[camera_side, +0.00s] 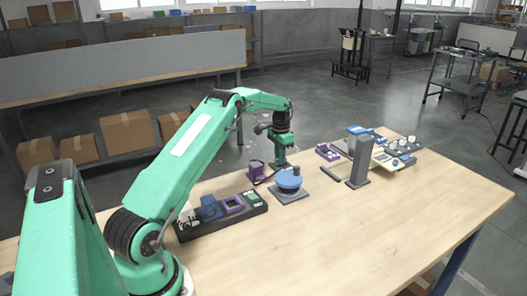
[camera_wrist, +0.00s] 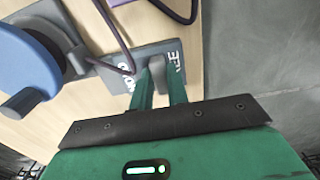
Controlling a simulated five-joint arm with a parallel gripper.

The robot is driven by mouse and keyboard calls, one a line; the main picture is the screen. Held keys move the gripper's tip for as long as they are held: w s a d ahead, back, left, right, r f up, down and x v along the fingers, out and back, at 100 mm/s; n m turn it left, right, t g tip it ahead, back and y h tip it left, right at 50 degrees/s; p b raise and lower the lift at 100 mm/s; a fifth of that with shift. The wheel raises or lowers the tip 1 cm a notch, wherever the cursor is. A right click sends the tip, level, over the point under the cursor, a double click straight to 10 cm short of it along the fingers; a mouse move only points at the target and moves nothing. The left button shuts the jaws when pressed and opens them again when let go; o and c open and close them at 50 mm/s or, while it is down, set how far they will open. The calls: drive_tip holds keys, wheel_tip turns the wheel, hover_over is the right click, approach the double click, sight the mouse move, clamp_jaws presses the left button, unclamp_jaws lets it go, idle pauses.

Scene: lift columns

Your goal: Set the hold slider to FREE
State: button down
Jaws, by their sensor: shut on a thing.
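The hold slider's grey plate (camera_wrist: 115,78) lies flat on the wooden table in the wrist view. White lettering shows at its right edge and more at its left part, partly hidden and hard to read. A small grey slider knob (camera_wrist: 157,67) stands between the fingertips of my gripper (camera_wrist: 159,80). My gripper is shut on this knob, nearer the right-hand lettering. In the side view my gripper (camera_side: 280,164) points straight down behind the blue disc, and the slider plate is mostly hidden there.
A blue disc on a grey base (camera_side: 289,179) stands close to my gripper; it also shows in the wrist view (camera_wrist: 28,62). A grey column (camera_side: 359,160) rises right. Front table is clear.

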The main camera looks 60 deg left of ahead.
drive_tip(key=shift+a, duration=0.3)
drive_tip(key=c, duration=1.4)
unclamp_jaws()
drive_tip(key=shift+o, duration=0.2)
drive_tip(key=shift+d, duration=0.1)
drive_tip(key=shift+r, duration=0.15)
drive_tip(key=shift+r, duration=3.8)
